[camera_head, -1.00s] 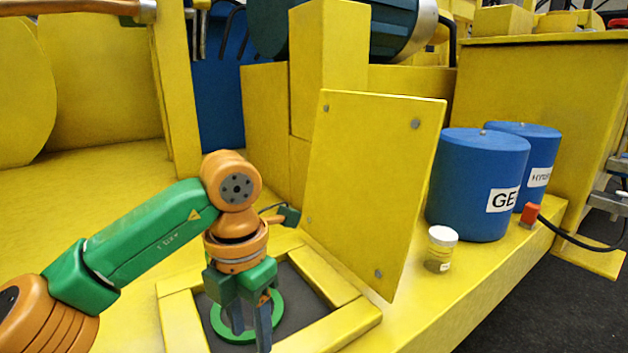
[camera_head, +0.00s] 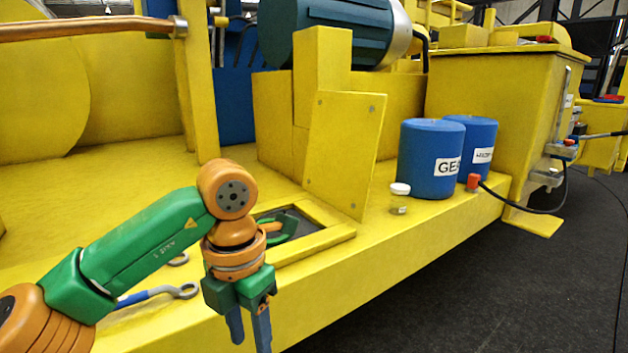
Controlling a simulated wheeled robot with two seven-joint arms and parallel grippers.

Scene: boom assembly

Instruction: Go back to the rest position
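My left arm comes in from the lower left, with its gripper (camera_head: 248,328) pointing down in front of the yellow platform's front edge. Its two fingers are apart with a narrow gap and nothing shows between them. A square framed opening (camera_head: 315,240) lies in the platform behind the gripper. A green and orange part (camera_head: 284,230) lies inside it, partly hidden by my wrist. A yellow cover plate (camera_head: 344,150) stands tilted up at the back of the opening. My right gripper is not in view.
Two blue drums (camera_head: 431,160) and a small white-capped jar (camera_head: 399,198) stand right of the plate. A red-ended black hose (camera_head: 520,208) lies beside them. A blue-handled wrench (camera_head: 160,295) lies behind my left arm. Dark open floor (camera_head: 480,290) is at the lower right.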

